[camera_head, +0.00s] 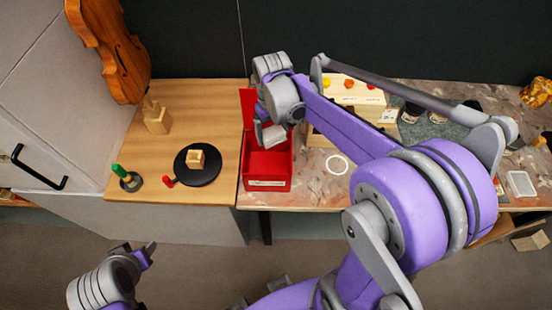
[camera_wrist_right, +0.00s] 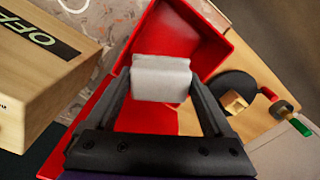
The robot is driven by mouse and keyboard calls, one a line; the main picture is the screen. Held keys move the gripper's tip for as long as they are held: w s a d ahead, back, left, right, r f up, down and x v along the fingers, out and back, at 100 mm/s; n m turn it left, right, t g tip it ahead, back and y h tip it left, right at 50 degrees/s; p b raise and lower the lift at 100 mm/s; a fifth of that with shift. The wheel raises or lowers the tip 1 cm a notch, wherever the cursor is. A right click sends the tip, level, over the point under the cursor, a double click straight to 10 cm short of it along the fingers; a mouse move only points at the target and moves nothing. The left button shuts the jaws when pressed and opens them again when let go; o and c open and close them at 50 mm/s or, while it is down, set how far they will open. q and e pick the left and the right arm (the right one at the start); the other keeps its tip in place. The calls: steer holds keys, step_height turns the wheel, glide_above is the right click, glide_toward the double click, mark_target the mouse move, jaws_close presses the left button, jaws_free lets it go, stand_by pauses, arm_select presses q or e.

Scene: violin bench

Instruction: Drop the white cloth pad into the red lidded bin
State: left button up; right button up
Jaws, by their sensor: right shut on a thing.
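The red bin (camera_head: 267,183) stands at the front edge where the wooden bench meets the mottled one. Its red lid (camera_head: 247,103) is raised, and the bin is open at the top. My right gripper (camera_head: 264,130) is over the bin, shut on the white cloth pad (camera_head: 273,136). In the right wrist view the pad (camera_wrist_right: 160,80) sits between both fingertips, with the red bin (camera_wrist_right: 190,40) below and around it. My left gripper (camera_head: 137,252) is low at the left, away from the benches; its finger gap is unclear.
A black round disc (camera_head: 197,178) with a small wooden block (camera_head: 196,159) lies left of the bin. A green-topped peg (camera_head: 118,171) and a violin (camera_head: 112,50) are farther left. A wooden box (camera_wrist_right: 40,75) is close beside the bin. My right arm hides part of the right bench.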

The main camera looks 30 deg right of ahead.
arm_select(q)
steer(key=f+b, duration=0.1)
steer(key=s+f+b, duration=0.1)
steer(key=f, duration=0.1)
steer(key=f+b, duration=0.1)
steer(key=shift+s+f, duration=0.15)
steer(key=shift+s, duration=0.25)
arm_select(e)
step_height(320, 180, down, 6)
steer(key=o, duration=1.2)
steer(key=shift+r, duration=0.1)
step_height(320, 180, up, 11)
steer(key=shift+f+p, duration=0.15)
steer(key=shift+p, duration=0.25)
arm_select(q)
steer(key=shift+w+r, duration=0.25)
steer(key=shift+r, duration=0.3)
